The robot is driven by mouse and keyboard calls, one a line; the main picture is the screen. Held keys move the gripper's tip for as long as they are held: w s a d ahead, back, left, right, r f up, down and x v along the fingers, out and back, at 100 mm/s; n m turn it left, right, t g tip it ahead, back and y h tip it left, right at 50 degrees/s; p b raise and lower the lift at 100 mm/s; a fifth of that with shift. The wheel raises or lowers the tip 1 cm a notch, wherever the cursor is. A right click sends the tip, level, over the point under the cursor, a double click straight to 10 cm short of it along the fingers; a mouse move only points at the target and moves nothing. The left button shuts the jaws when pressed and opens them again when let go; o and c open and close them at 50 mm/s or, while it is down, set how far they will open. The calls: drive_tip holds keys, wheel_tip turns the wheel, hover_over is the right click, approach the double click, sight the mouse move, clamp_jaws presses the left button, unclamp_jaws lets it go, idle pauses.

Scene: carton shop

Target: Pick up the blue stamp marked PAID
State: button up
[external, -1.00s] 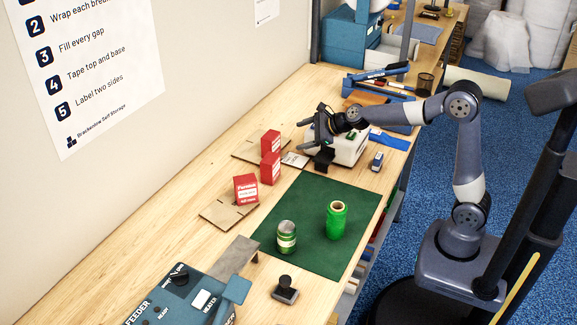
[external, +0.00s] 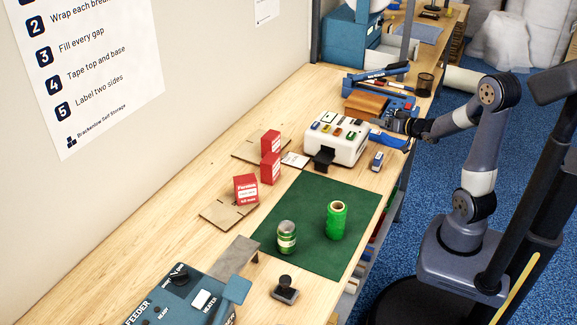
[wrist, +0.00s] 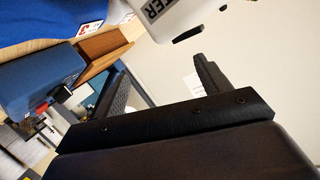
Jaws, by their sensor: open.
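A small blue-and-grey upright object (external: 377,160) stands on the bench just right of the white box; it may be the blue stamp, but no PAID marking is readable. A dark-handled stamp (external: 285,289) stands near the front edge of the bench. My gripper (external: 392,128) is at the right side of the bench, behind and above the small blue object, apart from it. In the wrist view my two dark fingers (wrist: 160,85) are spread, with nothing seen held between them. I cannot make out the blue stamp in the wrist view.
The white box (external: 342,148) has several coloured items on top. A brown block (external: 367,104) and blue tools lie behind it. A green mat (external: 312,205) holds two green cylindrical items. Red cartons (external: 246,188) stand to the left. Bare wood lies along the wall.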

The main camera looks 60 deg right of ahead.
sight(374, 159)
drive_tip(key=s+a+f+n, duration=0.1)
drive_tip(key=s, duration=0.1)
drive_tip(key=s+a+f+n+y, duration=0.1)
drive_tip(key=s+a, duration=0.1)
drive_tip(key=s+a+f+n+y, duration=0.1)
drive_tip(key=s+f+n, duration=0.1)
drive_tip(key=shift+s+a, duration=0.15)
drive_tip(key=shift+a, duration=0.05)
drive_tip(key=s+a+f+n+y, duration=0.3)
drive_tip(key=s+a+n, duration=0.15)
drive_tip(key=a, duration=0.25)
drive_tip(key=shift+m, duration=0.45)
drive_tip(key=b+x, duration=0.2)
drive_tip(key=x, duration=0.2)
drive_tip(key=shift+w+d, duration=0.2)
drive_tip(key=shift+w, duration=0.1)
drive_tip(key=shift+d+b+x, duration=0.2)
drive_tip(key=shift+b+x, duration=0.2)
drive_tip(key=shift+x, duration=2.6)
drive_tip(key=shift+r, duration=0.15)
drive_tip(key=c, duration=1.1)
